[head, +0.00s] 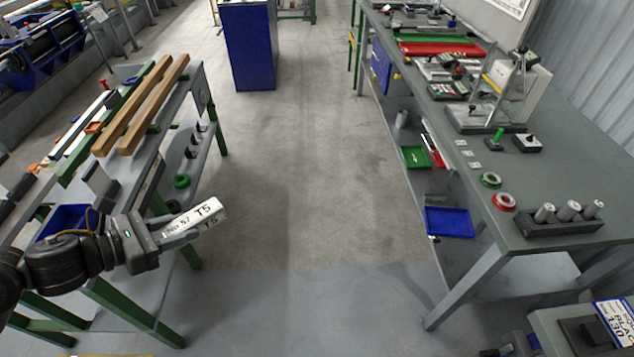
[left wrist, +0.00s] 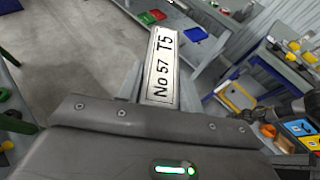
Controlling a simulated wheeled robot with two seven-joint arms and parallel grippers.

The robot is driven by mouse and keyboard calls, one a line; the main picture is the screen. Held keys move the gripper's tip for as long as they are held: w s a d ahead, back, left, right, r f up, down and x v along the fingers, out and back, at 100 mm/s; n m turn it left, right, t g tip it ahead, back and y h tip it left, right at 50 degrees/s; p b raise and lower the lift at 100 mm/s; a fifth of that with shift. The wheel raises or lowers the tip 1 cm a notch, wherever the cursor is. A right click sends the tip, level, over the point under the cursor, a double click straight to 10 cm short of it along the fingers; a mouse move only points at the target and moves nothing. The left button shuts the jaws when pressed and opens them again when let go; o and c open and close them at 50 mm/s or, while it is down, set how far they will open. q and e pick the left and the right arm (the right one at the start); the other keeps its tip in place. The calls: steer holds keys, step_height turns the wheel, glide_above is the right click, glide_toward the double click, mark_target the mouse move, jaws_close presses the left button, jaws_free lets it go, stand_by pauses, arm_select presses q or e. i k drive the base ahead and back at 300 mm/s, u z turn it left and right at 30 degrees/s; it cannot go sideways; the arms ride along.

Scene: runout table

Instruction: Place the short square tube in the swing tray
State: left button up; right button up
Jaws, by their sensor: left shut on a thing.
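My left gripper (head: 178,232) reaches in from the left, beyond the edge of the left table. The tube sticks out past the fingers over the floor, touching no table. In the left wrist view the tube (left wrist: 161,68) points up and away from the gripper (left wrist: 150,100). A blue tray (head: 448,222) sits low at the right bench, and a blue bin (head: 64,221) lies at the left table; I cannot tell which is the swing tray. I cannot make out my right gripper.
The left table holds two long wooden bars (head: 143,103). The right bench (head: 575,180) carries a block with several metal cylinders (head: 568,211), red and green rings and instruments. A green tray (head: 415,157) is under it. The floor (head: 310,170) between is clear; a blue cabinet (head: 248,45) stands behind.

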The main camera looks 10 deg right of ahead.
mark_target(448, 223)
steer(key=u, duration=0.6)
steer(key=i, duration=2.45)
steer(key=z, duration=4.95)
